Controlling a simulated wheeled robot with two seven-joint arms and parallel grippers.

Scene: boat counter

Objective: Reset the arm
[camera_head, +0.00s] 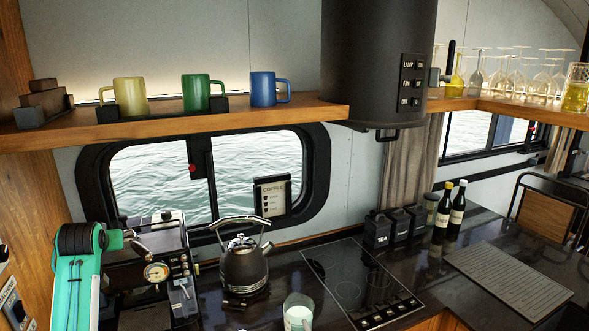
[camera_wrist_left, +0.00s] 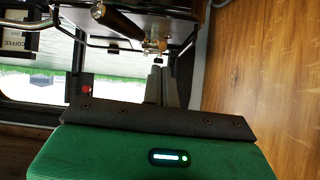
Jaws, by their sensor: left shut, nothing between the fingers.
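My left arm (camera_head: 76,285), teal with a black wrist, rises at the lower left of the head view, just left of the coffee machine (camera_head: 155,272). In the left wrist view my left gripper (camera_wrist_left: 161,70) shows two grey fingers close together, shut and empty. They point toward the coffee machine's metal fittings (camera_wrist_left: 155,46), with a dark handle (camera_wrist_left: 118,20) nearby. I cannot tell the exact gap between fingertips and machine. My right arm and gripper are not in view.
A kettle (camera_head: 244,268) stands right of the machine, with a glass cup (camera_head: 298,312) in front and a cooktop (camera_head: 345,275) beyond. A wooden shelf (camera_head: 300,110) with several mugs hangs above. Bottles (camera_head: 457,208) and a ribbed mat (camera_head: 510,280) are at the right. A wooden wall (camera_head: 35,200) borders the left.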

